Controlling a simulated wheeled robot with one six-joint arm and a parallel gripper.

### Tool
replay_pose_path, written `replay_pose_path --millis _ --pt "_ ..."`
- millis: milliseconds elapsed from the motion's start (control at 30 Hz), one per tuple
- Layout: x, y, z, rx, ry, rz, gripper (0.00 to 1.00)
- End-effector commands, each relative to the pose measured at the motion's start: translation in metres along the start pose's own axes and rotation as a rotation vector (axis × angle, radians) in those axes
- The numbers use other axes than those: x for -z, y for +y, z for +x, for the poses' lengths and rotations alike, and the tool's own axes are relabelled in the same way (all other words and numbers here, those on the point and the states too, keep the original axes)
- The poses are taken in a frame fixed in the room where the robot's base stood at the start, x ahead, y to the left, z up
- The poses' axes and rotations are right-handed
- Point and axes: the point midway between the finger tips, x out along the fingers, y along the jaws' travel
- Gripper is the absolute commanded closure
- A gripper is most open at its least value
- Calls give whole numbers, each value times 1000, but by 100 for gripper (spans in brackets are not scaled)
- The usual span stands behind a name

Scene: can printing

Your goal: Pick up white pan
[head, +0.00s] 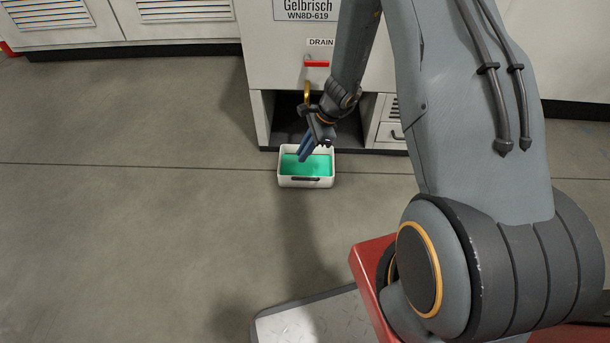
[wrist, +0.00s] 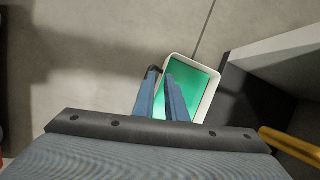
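The white pan (head: 325,183) is a small rectangular tub with green liquid in it and a dark handle on its front wall. It sits on the floor in front of the cabinet's lower opening. It also shows in the wrist view (wrist: 214,94), at the upper middle, tilted in the picture. My gripper (head: 303,156) has blue fingers and points down over the pan. In the wrist view the fingertips (wrist: 161,76) are at the pan's left edge by the handle, with a narrow gap between them. The fingers look open and empty. Whether they touch the pan cannot be told.
The cabinet's dark lower opening (head: 284,121) is just behind the pan. A red drain handle (head: 316,63) and a yellow spout (head: 307,94) are above it. A drawer (head: 391,132) is to the right. The floor left of the pan is clear.

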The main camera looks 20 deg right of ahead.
Motion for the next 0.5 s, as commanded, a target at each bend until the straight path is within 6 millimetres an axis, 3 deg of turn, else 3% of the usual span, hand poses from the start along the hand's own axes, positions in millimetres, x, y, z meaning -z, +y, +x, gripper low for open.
replay_pose_path --millis 33,200,500 --pt "23 0 29 3 4 69 88" --pt "61 0 68 19 17 211 88" --pt "74 2 97 24 22 260 88"
